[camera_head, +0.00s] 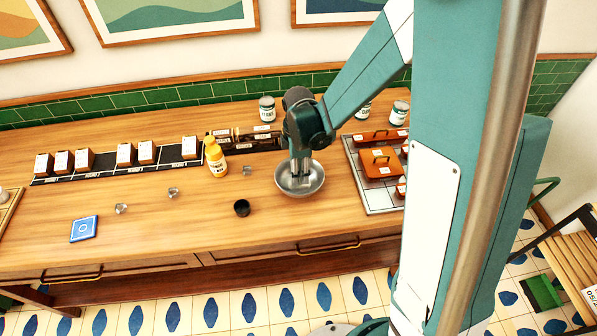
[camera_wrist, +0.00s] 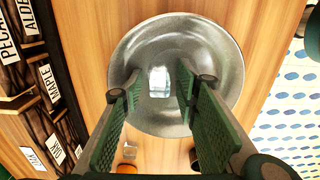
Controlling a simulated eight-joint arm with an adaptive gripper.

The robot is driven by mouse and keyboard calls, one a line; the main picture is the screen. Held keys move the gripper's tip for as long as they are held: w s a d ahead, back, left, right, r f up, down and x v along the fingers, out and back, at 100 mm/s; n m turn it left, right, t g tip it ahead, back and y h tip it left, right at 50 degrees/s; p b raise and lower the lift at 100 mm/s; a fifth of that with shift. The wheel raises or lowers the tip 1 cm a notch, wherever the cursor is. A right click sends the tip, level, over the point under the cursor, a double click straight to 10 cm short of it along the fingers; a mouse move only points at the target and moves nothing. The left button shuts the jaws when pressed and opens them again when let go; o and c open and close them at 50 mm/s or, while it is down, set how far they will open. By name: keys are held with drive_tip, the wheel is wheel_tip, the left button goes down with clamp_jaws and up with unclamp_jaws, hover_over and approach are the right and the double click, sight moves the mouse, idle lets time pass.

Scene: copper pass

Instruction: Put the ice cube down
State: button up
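The pale, clear ice cube (camera_wrist: 159,82) shows in the wrist view inside the grey metal bowl (camera_wrist: 215,45), near the middle of its floor. My gripper (camera_wrist: 160,88) points down over the bowl, with its green-padded fingers on either side of the cube. A gap shows between each fingertip and the cube, so the gripper looks open. In the head view, my gripper (camera_head: 300,178) reaches down into the bowl (camera_head: 312,188) on the wooden counter. The cube is not distinguishable in that view.
A yellow bottle (camera_head: 216,158) and a dark cup (camera_head: 241,208) stand left of the bowl. A tray with copper-coloured lidded containers (camera_head: 372,200) is to the right. Small clear pieces (camera_head: 173,192) and a blue coaster (camera_head: 84,229) lie further left. The counter's front edge (camera_head: 300,238) is near.

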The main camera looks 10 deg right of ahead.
drive_tip(key=shift+r, duration=0.15)
idle(0.3)
drive_tip(key=shift+r+p, duration=0.65)
drive_tip(key=shift+p, duration=0.05)
wheel_tip(320, 180, up, 12)
drive_tip(key=shift+f, duration=0.2)
idle(0.6)
drive_tip(key=s+d+r+m+t, duration=0.3)
drive_tip(key=s+d+r+m, duration=0.3)
drive_tip(key=s+m, duration=0.3)
drive_tip(key=s+d+r+m+t, duration=0.4)
drive_tip(key=s+d+r+m, duration=0.2)
drive_tip(key=s+r+m, duration=0.3)
drive_tip(key=shift+s+r, duration=0.25)
drive_tip(key=shift+s, duration=0.85)
